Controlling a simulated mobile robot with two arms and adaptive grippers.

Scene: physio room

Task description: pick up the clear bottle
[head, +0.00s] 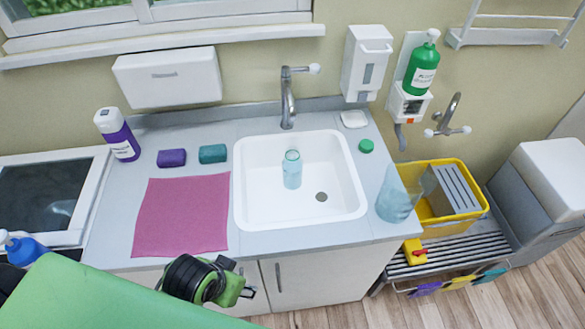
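The clear bottle (292,172) is a small see-through, bluish bottle with a greenish rim at its top. It appears to stand upright in the white sink basin (243,205), left of the dark drain (321,197) and in front of the tap (288,105). Nothing touches it, and it is fully in view. A black and green part (205,280) shows at the lower edge, in front of the counter.
A see-through jug (394,198) stands right of the sink by the yellow crate (485,206). Left are a pink cloth (180,215), two sponges (212,153) and a purple-white bottle (117,135). A green cap (366,146) lies right. A green surface (90,298) fills the lower left.

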